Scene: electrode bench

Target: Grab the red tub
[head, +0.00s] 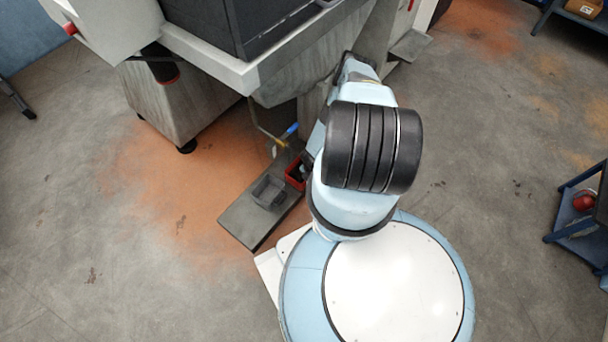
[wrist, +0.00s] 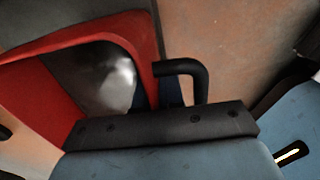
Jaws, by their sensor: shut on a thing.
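The red tub (head: 293,176) stands on a low dark bench, partly hidden behind my arm in the head view. In the wrist view the red tub (wrist: 140,40) fills the left side, seen close up and at an angle, with a dark inside and a pale shiny patch in it. My gripper (wrist: 168,85) is shut on the tub at its rim. In the head view the gripper is mostly hidden by my arm, and the exact finger contact cannot be made out.
A grey tub (head: 268,193) sits on the low bench (head: 243,222) just left of the red one. A blue-handled valve on a pipe (head: 290,130) hangs close behind. A large machine (head: 165,105) stands at the back. The floor to the left is clear, with orange dust.

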